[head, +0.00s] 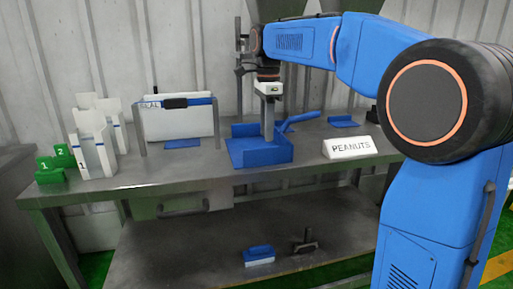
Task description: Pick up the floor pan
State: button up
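The floor pan (250,154) is a blue dustpan lying on the metal table, near the middle of the head view. A blue handle (301,118) rises from its back right side. My gripper (268,136) points straight down over the pan, with its grey fingers in front of or inside the pan's back wall. The fingers overlap in this view, so I cannot tell whether they are apart or touching the pan.
A white sign reading PEANUTS (350,147) stands right of the pan. A framed document holder (180,120), white boxes (92,150) and green numbered blocks (52,172) are to the left. Flat blue pieces lie nearby. A blue brush (259,254) is on the lower shelf.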

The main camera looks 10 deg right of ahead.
aim_at(266, 148)
jog(key=shift+a+f, duration=0.1)
jog(key=shift+f, duration=3.2)
grip_shut()
